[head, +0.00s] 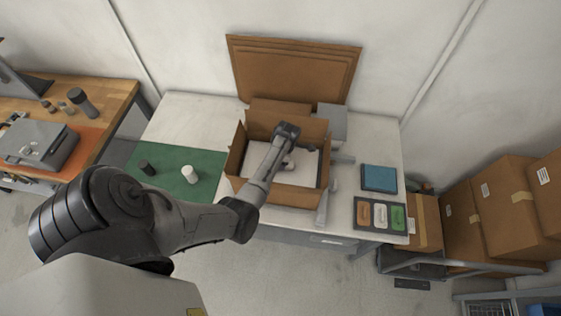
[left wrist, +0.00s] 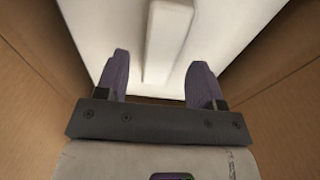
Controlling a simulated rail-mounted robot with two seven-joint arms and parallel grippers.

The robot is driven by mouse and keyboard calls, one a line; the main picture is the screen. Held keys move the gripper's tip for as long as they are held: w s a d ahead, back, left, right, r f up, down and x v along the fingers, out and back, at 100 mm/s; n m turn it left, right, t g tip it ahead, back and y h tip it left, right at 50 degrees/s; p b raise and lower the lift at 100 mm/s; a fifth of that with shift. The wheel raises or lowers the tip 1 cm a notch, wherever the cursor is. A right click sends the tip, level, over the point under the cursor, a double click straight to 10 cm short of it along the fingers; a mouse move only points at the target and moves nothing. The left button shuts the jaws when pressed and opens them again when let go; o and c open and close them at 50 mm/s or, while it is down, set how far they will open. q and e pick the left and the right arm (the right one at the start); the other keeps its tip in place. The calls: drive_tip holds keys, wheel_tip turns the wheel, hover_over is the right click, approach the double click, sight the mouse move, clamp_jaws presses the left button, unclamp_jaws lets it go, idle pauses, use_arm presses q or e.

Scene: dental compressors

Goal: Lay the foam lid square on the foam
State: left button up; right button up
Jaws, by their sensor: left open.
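A white foam slab with a raised bar, which looks like the foam lid (head: 311,168), lies inside the open cardboard box (head: 283,196). In the left wrist view the slab (left wrist: 215,45) fills the space ahead, and its raised bar (left wrist: 168,38) runs away from me. My left gripper (head: 287,163) reaches down into the box. Its fingers (left wrist: 160,62) are open, one to each side of the bar's near end, with gaps visible. Any foam under the slab is hidden, and I cannot tell how squarely the slab sits. My right gripper is not in view.
The box walls (left wrist: 275,85) stand close on both sides of my left gripper. A green mat (head: 205,165) with a white cylinder (head: 190,174) and a dark one (head: 147,168) lies to the left. A blue pad (head: 379,178) and a dark tray (head: 366,225) lie to the right.

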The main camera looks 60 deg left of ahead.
use_arm(q)
wheel_tip(320, 180, up, 9)
drive_tip(key=shift+w+d, duration=0.3)
drive_tip(key=shift+w, duration=0.15)
idle(0.4)
